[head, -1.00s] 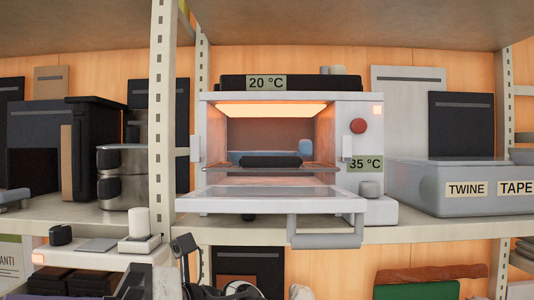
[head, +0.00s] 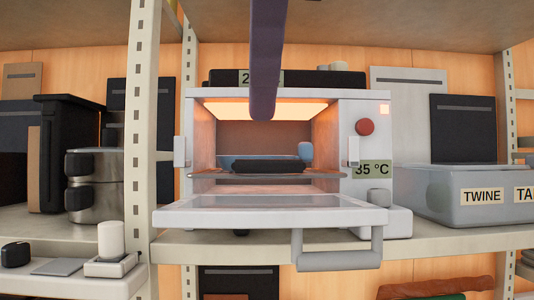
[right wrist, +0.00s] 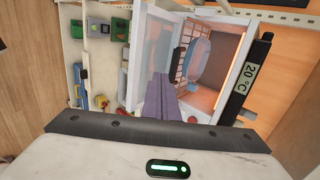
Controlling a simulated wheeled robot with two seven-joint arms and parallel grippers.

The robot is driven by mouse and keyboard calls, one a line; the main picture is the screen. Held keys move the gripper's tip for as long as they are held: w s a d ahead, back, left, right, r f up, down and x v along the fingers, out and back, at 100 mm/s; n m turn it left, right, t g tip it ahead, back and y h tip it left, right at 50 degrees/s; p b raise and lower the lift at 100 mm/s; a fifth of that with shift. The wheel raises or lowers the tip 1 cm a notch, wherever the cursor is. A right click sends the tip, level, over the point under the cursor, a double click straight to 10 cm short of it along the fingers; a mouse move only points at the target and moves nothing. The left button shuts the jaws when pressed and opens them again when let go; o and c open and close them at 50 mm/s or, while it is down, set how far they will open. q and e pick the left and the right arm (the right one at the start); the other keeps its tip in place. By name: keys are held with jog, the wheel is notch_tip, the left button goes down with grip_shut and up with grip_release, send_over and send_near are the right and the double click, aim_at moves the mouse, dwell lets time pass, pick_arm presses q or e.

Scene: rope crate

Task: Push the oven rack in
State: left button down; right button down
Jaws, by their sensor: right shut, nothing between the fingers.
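The oven (head: 365,200) stands on the shelf with its door (head: 265,214) folded down and its inside lit orange. The oven rack (head: 210,176) is a thin rack inside the cavity. A black tray-like item (head: 268,166) and a blue item (head: 305,151) are on or above it. My right gripper (head: 262,116) is purple and shut, hanging from above in front of the oven opening. In the right wrist view the closed fingers (right wrist: 163,88) point toward the opening, with the rack's grid (right wrist: 180,56) and a blue oval dish (right wrist: 197,62) beyond. Contact cannot be told. My left gripper is out of view.
A shelf post (head: 143,120) stands left of the oven. A grey bin (head: 475,198) labelled TWINE stands to the right. The door handle (head: 338,258) sticks out in front below the door.

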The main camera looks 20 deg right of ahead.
jog(key=d, duration=0.1)
jog(key=b, duration=0.2)
send_near(269, 168)
jog(key=f, duration=0.1)
jog(key=w+f, duration=0.1)
jog(key=f, duration=0.1)
jog(key=shift+f+h, duration=0.3)
jog(key=shift+f, duration=0.05)
jog(key=shift+w+d+p, duration=0.15)
jog(key=shift+w, duration=0.4)
jog(key=shift+w+d+p, duration=0.15)
jog(key=shift+w+d, duration=0.05)
jog(key=shift+w, duration=0.4)
jog(key=shift+w+d+f, duration=0.15)
jog(key=shift+w+f, duration=0.05)
jog(key=shift+w, duration=0.4)
